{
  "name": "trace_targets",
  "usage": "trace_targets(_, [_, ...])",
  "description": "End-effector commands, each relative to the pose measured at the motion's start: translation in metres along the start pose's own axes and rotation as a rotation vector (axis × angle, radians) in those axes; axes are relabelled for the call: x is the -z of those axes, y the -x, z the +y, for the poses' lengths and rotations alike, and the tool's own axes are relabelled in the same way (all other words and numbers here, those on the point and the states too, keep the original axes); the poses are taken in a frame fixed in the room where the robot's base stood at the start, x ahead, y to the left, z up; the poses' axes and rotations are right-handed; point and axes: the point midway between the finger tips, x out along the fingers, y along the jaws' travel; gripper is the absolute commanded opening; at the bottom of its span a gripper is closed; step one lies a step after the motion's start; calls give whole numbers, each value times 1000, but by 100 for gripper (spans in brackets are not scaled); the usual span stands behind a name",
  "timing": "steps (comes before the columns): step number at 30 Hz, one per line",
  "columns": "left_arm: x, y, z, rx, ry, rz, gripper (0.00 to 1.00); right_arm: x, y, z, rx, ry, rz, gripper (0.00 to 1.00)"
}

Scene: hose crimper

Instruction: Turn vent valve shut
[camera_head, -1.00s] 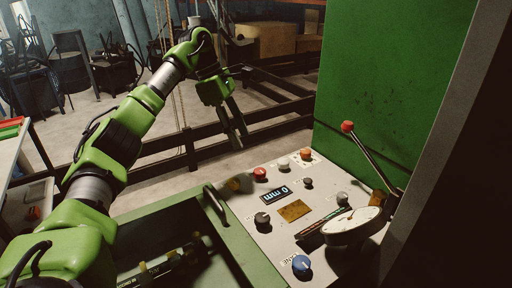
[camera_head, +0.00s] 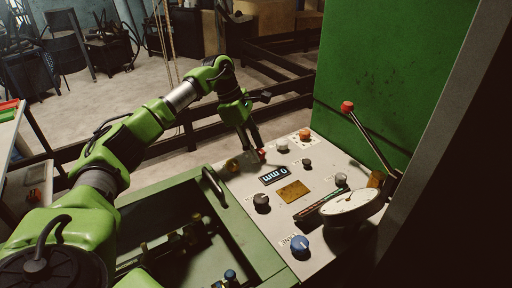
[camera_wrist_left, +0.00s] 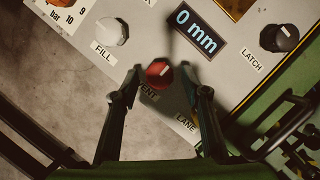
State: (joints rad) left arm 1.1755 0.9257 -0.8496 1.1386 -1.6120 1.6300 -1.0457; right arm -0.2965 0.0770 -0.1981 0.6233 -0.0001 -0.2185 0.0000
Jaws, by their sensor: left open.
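The vent valve is a red knob (camera_wrist_left: 159,74) on the grey control panel, with a partly hidden label ending in "ENT" beside it. A pale mark shows on its face. In the head view the red knob (camera_head: 262,153) sits near the panel's far left edge. My left gripper (camera_head: 254,146) reaches down to it from above. In the left wrist view the open fingers (camera_wrist_left: 161,82) stand either side of the red knob, with gaps visible on both sides. I cannot tell whether a fingertip touches it. My right gripper is not in view.
Near the red knob are a white FILL knob (camera_wrist_left: 111,31), a dark LATCH knob (camera_wrist_left: 279,38) and a "0 mm" display (camera_wrist_left: 199,31). A blue knob (camera_head: 300,246), a round gauge (camera_head: 351,202) and a red-tipped lever (camera_head: 371,139) stand farther right. A green wall (camera_head: 390,65) rises behind.

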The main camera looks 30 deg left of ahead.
Motion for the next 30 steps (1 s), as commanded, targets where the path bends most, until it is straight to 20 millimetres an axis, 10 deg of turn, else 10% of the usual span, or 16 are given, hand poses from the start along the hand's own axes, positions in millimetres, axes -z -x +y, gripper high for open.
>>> trace_targets(11, [0,-6,0,0,0,1,42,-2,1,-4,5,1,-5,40])
trace_targets(16, [0,-6,0,0,0,1,4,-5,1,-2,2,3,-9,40])
trace_targets(30, [1,-6,-1,-32,76,2,4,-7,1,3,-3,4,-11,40])
